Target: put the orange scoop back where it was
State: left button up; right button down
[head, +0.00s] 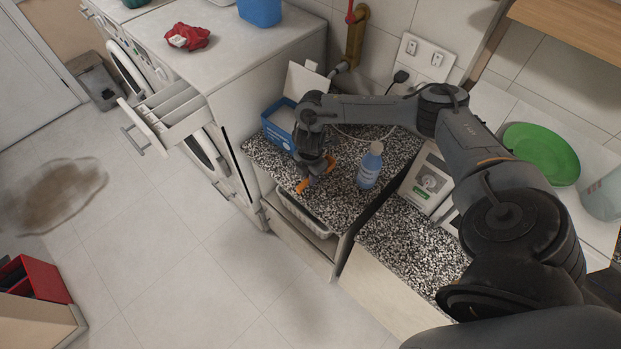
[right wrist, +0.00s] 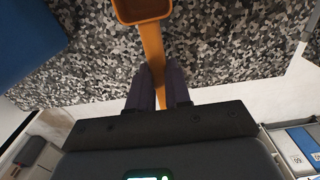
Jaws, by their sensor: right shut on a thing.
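The orange scoop (right wrist: 141,10) is in my right gripper (right wrist: 160,84); in the right wrist view its handle runs between the two fingers and its square cup points away at the top. In the head view the scoop (head: 303,185) shows below the right gripper (head: 321,170), over or on the speckled counter, near its front edge. I cannot tell whether it touches the counter. A blue open box (head: 277,128) with white contents stands just behind and left of the gripper. My left gripper is not in view.
A clear bottle with blue liquid (head: 370,165) stands close to the right of the gripper. An open detergent drawer (head: 165,110) juts from the washing machine at left. A white basket (head: 303,215) sits under the counter. A green plate (head: 541,153) lies farther right.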

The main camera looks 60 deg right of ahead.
jog(key=shift+f, duration=0.85)
jog(key=shift+f, duration=0.1)
jog(key=c, duration=1.1)
grip_release()
